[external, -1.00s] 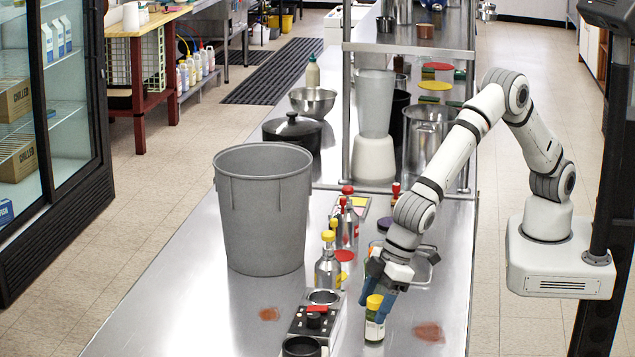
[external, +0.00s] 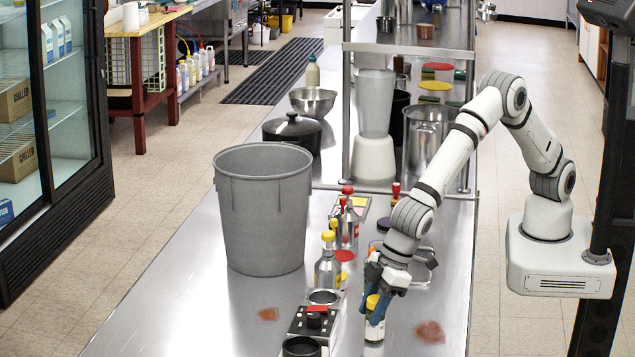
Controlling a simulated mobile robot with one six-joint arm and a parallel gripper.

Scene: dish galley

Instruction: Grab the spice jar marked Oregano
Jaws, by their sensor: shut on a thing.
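A small spice jar (external: 374,330) with a yellow lid and green contents stands upright on the steel counter (external: 222,318), near its front right. Its label is too small to read, so I cannot tell whether it says Oregano. My gripper (external: 376,308) points down over the jar, and its blue fingers are shut on the jar around its upper part. The fingers partly hide the lid and one side of the jar. The jar's base appears to be on or very close to the counter.
A black-topped appliance (external: 314,321) with a red part stands just left of the jar. Bottles with yellow (external: 327,268) and red caps stand behind it. A large grey bin (external: 262,215) is at the left. Reddish stains (external: 429,332) mark the counter, which is otherwise clear at the front right.

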